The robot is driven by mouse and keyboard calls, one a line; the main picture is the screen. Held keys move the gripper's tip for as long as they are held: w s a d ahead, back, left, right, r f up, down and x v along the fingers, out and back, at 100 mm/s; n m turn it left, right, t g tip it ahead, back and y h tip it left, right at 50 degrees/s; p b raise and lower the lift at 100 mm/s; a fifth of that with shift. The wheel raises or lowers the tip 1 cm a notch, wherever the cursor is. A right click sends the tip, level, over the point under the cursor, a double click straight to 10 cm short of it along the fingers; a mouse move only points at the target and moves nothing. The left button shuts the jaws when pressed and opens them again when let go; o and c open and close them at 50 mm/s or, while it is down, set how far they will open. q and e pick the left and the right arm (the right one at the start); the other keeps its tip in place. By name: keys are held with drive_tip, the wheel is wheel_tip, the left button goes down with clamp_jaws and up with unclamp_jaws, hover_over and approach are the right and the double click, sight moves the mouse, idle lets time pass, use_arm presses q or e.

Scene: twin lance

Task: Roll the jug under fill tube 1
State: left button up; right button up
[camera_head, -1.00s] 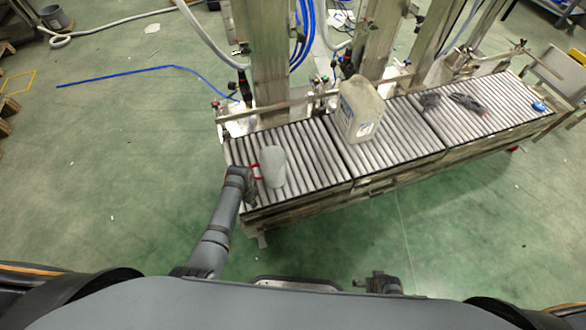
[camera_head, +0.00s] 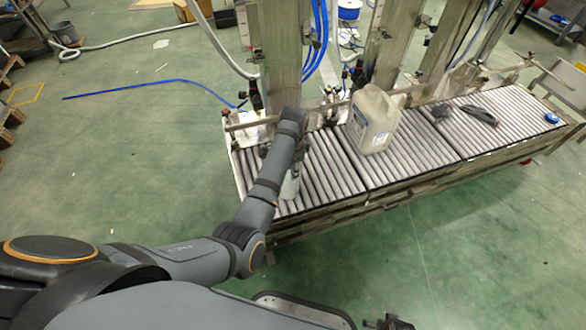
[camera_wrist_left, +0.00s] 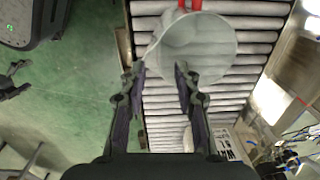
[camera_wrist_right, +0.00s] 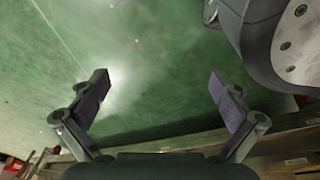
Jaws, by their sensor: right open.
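The beige jug (camera_head: 373,120) stands upright on the middle part of the roller conveyor in the head view, to the right of my left gripper. My left gripper (camera_wrist_left: 160,70) is over the conveyor's left end. Its fingertips are apart at the edge of a pale translucent vessel (camera_wrist_left: 200,48) with a red part; whether they grip it is unclear. My right gripper (camera_wrist_right: 158,88) is open and empty over the green floor. I cannot tell which tube is fill tube 1.
The roller conveyor (camera_head: 325,165) runs to the right. Metal posts (camera_head: 278,60) and blue hoses (camera_head: 318,40) stand behind it. Dark items (camera_head: 480,115) and a small blue object (camera_head: 551,118) lie on its right part. The floor in front is clear.

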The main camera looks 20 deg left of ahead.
sight(292, 183)
use_arm(q)
drive_tip(key=shift+f, duration=0.3)
wheel_tip(292, 183, down, 5)
drive_tip(key=shift+a+r+b, duration=0.1)
drive_tip(key=shift+r+b, duration=0.05)
drive_tip(key=shift+b, duration=0.85)
wheel_tip(292, 183, down, 5)
drive_tip(key=shift+w+r+b, duration=0.1)
drive_tip(key=shift+w+b, duration=0.05)
drive_tip(key=shift+b, duration=0.65)
drive_tip(key=shift+f, duration=0.25)
use_arm(e)
drive_tip(key=w+a+r, duration=0.2)
drive_tip(key=w+r, duration=0.3)
drive_tip(key=r, duration=0.2)
drive_tip(key=shift+w+a, duration=0.15)
drive_tip(key=shift+w, duration=0.25)
use_arm(q)
drive_tip(key=shift+c, duration=0.3)
clamp_jaws()
drive_tip(key=shift+o, duration=0.3)
unclamp_jaws()
